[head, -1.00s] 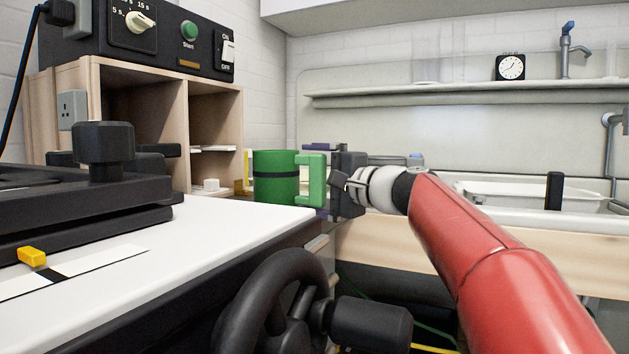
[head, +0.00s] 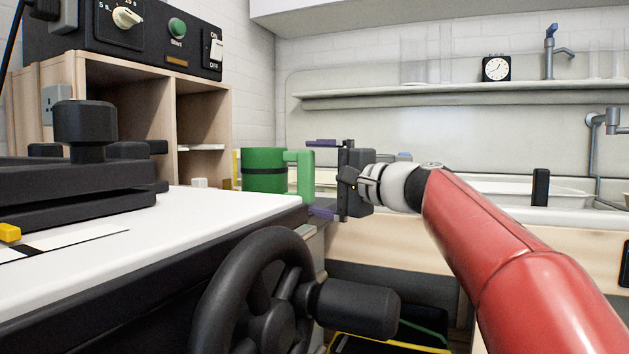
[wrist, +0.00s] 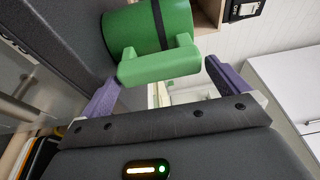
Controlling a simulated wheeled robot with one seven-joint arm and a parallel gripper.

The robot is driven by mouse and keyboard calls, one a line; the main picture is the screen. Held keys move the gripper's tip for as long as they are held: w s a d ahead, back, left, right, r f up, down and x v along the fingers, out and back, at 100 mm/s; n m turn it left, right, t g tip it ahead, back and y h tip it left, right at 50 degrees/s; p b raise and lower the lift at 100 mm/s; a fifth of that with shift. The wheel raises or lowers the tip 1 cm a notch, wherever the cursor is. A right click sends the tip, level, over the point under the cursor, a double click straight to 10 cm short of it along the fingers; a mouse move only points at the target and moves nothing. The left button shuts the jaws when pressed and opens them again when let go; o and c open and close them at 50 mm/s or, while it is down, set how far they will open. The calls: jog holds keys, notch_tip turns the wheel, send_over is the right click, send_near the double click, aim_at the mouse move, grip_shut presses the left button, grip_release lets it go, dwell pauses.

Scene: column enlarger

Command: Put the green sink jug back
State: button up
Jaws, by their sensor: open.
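The green jug (head: 264,170), with a black band and a chunky green handle, stands upright at the far end of the white-topped bench, beside the wooden shelf unit. Its base is hidden behind the bench top in the head view. My gripper (head: 323,178) is open just right of the handle, its purple fingers one above the other. In the wrist view the jug (wrist: 150,32) lies ahead of my gripper (wrist: 166,90), with the handle toward the palm, in the gap between the fingers. I cannot tell whether the fingers touch it.
The white bench top (head: 215,215) is at left, with a black handwheel (head: 262,300) in front. The wooden shelf unit (head: 150,100) stands behind the bench. A sink area with a white tray (head: 500,190) and a shelf with a clock (head: 496,68) is at the back right.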

jog(key=shift+b+v, duration=0.6)
jog(key=shift+v, duration=1.4)
jog(key=v, duration=0.7)
jog(key=shift+s+d, duration=0.25)
jog(key=shift+d, duration=0.1)
